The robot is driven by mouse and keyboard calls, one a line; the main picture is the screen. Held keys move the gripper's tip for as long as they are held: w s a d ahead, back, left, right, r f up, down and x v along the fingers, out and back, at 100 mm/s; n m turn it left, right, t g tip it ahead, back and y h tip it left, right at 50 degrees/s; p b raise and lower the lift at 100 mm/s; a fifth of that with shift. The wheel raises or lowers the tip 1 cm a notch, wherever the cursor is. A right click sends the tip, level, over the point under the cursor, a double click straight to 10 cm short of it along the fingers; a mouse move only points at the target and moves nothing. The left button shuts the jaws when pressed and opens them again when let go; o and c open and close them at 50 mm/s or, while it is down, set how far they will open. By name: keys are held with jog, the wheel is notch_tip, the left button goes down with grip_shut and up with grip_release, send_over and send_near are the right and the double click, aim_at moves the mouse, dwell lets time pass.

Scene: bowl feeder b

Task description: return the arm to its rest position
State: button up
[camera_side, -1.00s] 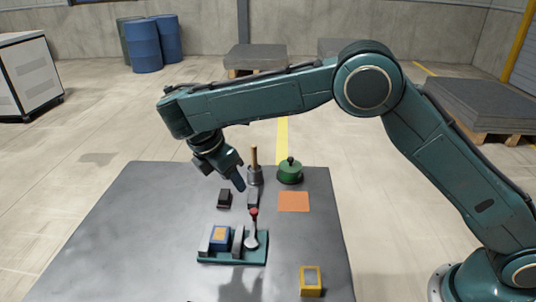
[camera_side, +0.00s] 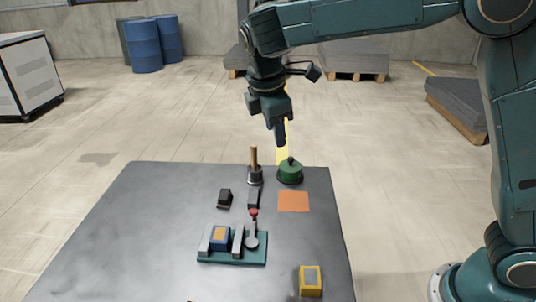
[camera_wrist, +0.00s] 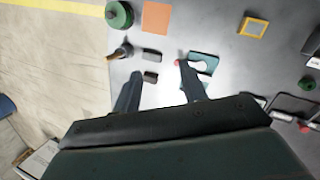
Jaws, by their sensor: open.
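My gripper (camera_side: 279,138) hangs fingers-down above the back edge of the table, high over it and touching nothing. In the wrist view its two fingers (camera_wrist: 160,85) are spread apart with nothing between them. Below and in front of it, a teal fixture (camera_side: 258,262) stands on the table, with a blue block (camera_side: 220,237) between grey uprights and a red-knobbed lever (camera_side: 253,230) at its right. The wrist view shows part of the fixture (camera_wrist: 208,57) beyond one finger.
The grey table (camera_side: 120,240) also holds a wooden-handled tool (camera_side: 254,160) upright in a holder, a green round part (camera_side: 290,171), an orange square (camera_side: 293,202), a black block (camera_side: 225,197) and a yellow box (camera_side: 311,281). The table's left part is clear. Pallets (camera_side: 356,65) stand behind.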

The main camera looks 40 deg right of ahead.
jog(key=s+d+r+m+t+y, duration=0.1)
jog(key=s+d+r+m, duration=0.25)
jog(key=s, duration=0.35)
jog(key=s+d+r+m+t+y, duration=0.1)
jog(key=s+d+r+m, duration=0.2)
jog(key=s+d, duration=0.25)
jog(key=s+f+m+t, duration=0.1)
jog(key=s+f+m, duration=0.1)
jog(key=s, duration=0.5)
jog(key=s+f+m+t+y, duration=0.1)
jog(key=s+f+m, duration=0.1)
jog(key=s+m, duration=0.3)
jog(key=shift+s+d+f, duration=0.15)
jog(key=shift+s+f, duration=0.15)
jog(key=shift+s, duration=1.25)
